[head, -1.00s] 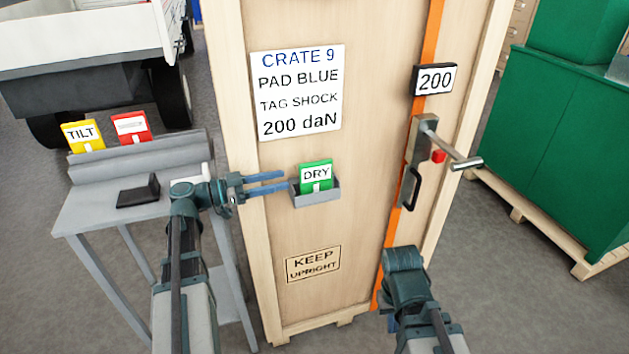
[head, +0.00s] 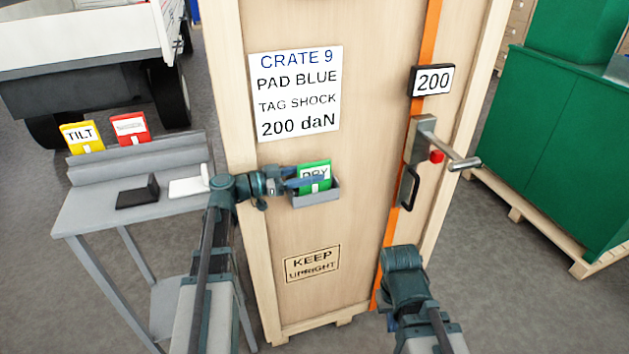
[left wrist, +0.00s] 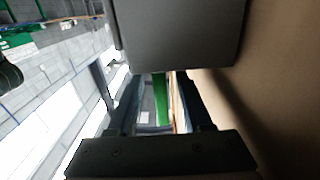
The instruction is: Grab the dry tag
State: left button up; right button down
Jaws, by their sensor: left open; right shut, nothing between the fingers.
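The green DRY tag (head: 318,164) stands upright in a small grey holder (head: 322,197) on the crate front. My left gripper (head: 308,179) is open at the tag, its fingers covering part of the lettering in the head view. In the left wrist view the green tag (left wrist: 160,98) shows between the two fingers (left wrist: 158,108), with the grey holder (left wrist: 185,38) close beside them. Whether a finger touches the tag I cannot tell. My right gripper (head: 392,322) is low in front of the crate, shut and empty, mostly hidden by its arm.
The tall wooden crate (head: 300,225) carries a lever handle (head: 448,155) and an orange strap (head: 402,170) at right. A grey table (head: 90,205) at left holds a yellow TILT tag (head: 82,137), a red tag (head: 130,128), a black block (head: 138,192) and a white piece (head: 188,187).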

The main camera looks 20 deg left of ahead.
aim_at(326, 168)
pick_arm(q)
jog(key=x, duration=0.4)
jog(key=shift+w+d+r, duration=0.1)
jog(key=shift+w+r, duration=0.05)
jog(key=shift+r, duration=0.15)
grip_shut()
